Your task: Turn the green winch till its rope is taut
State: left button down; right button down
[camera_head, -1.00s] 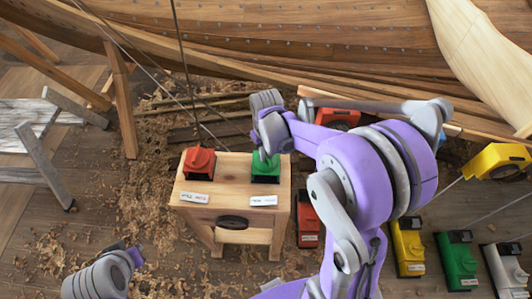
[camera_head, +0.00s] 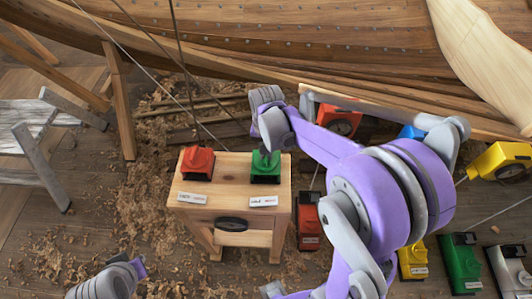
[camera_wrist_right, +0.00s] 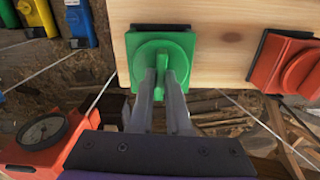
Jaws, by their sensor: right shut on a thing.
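The green winch (camera_head: 265,166) sits on the right part of the top of a small wooden stand (camera_head: 228,190), with a white label in front of it. In the right wrist view the green winch (camera_wrist_right: 160,48) shows a square body and a raised bar handle. My right gripper (camera_head: 264,153) reaches it from above. Its two grey fingers (camera_wrist_right: 164,82) are shut on the handle, one on each side. A thin rope runs from the upper left down behind the stand; I cannot tell whether it joins the green winch. My left gripper (camera_head: 128,264) is small and unclear at the lower left.
A red winch (camera_head: 197,162) stands on the stand's left part. Yellow (camera_head: 412,262), green (camera_head: 459,264) and white (camera_head: 507,270) units lie on the floor at right, and a red one (camera_head: 308,222) beside the stand. The planked hull (camera_head: 300,40) fills the back. A grey trestle (camera_head: 45,150) is at left.

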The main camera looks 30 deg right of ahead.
jog(key=shift+m, duration=0.3)
jog(key=c, duration=0.9)
grip_release()
jog(key=shift+r, duration=0.15)
notch_tip(320, 180, up, 11)
jog(key=shift+f+p, duration=0.2)
jog(key=shift+p, duration=0.15)
